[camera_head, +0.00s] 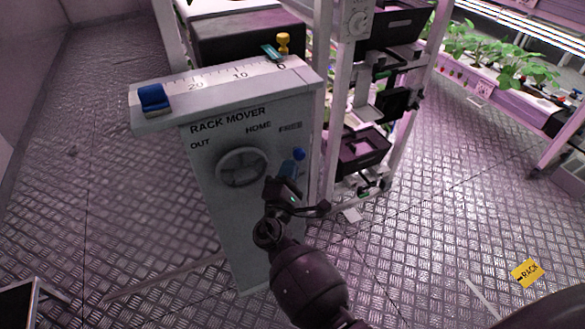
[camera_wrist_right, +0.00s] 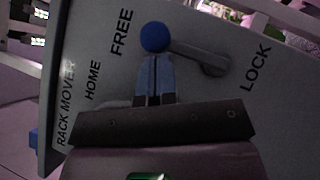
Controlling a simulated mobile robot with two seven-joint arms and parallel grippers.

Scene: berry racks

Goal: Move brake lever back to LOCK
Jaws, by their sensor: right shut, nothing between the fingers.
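The brake lever has a blue knob (camera_head: 298,154) at the right of the RACK MOVER panel, under the word FREE. In the right wrist view the blue knob (camera_wrist_right: 154,37) is beside FREE, and its grey arm (camera_wrist_right: 192,51) runs right to a pivot. The word LOCK (camera_wrist_right: 255,68) is further right, beyond the pivot; my gripper hides that part of the panel in the head view. My right gripper (camera_head: 291,169) is shut and empty, its blue fingertips (camera_wrist_right: 154,62) right by the knob. I cannot tell if they touch. My left gripper is out of view.
The grey RACK MOVER box (camera_head: 215,220) has a round handwheel (camera_head: 241,167) left of the lever. A scale with a blue block (camera_head: 153,98) runs along its top. A plant rack with black trays (camera_head: 362,150) stands close on the right. Patterned floor is open at left.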

